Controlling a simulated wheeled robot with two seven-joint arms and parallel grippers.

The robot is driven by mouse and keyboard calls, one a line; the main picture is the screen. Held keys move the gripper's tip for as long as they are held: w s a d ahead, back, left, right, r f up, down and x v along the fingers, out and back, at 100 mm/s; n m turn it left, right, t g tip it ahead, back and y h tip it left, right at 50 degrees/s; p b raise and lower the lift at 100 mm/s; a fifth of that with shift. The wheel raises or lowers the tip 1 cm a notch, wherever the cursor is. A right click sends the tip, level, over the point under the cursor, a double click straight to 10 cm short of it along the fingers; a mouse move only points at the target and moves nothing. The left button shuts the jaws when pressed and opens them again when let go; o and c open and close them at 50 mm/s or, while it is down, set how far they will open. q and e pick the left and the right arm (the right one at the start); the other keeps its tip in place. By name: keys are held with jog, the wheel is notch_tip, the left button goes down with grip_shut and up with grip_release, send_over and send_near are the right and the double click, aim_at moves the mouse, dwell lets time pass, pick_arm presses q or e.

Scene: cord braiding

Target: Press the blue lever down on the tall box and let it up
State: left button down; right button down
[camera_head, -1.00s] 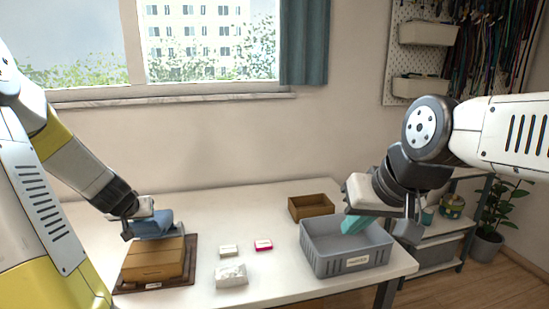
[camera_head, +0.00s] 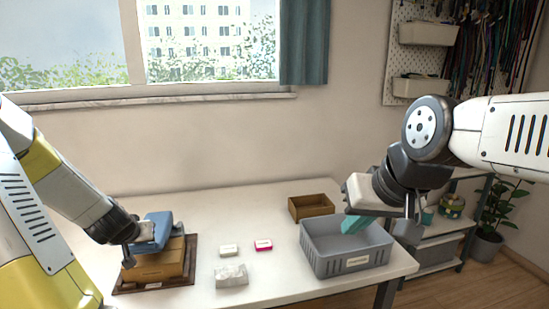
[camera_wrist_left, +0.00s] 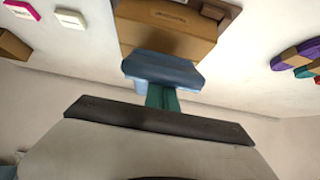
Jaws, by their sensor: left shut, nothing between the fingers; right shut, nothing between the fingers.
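The tall tan box (camera_head: 155,265) stands on a dark brown tray (camera_head: 191,279) at the left of the table. Its blue lever (camera_head: 152,232) sits at the top, tilted. In the left wrist view the blue lever (camera_wrist_left: 165,68) lies across the front of the tan box (camera_wrist_left: 166,22). My left gripper's teal fingers (camera_wrist_left: 162,97) are shut, empty and right at the lever's near edge; I cannot tell whether they touch it. In the head view these fingers are hidden. My right gripper (camera_head: 354,224) is shut and empty above the grey crate.
A grey crate (camera_head: 318,265) stands at the table's right, with an open brown box (camera_head: 312,207) behind it. A white box (camera_head: 229,250), a pink box (camera_head: 263,245) and a white lumpy item (camera_head: 231,276) lie mid-table. Purple discs (camera_wrist_left: 292,56) show in the left wrist view.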

aim_at(140, 248)
pick_arm(q)
jog(key=shift+s+f, duration=0.2)
jog(key=shift+f, duration=0.15)
jog(key=shift+d+f, duration=0.1)
jog(key=shift+f, duration=1.15)
jog(key=shift+v, duration=3.55)
jog(key=shift+s+f, duration=0.1)
jog(key=shift+s, duration=0.05)
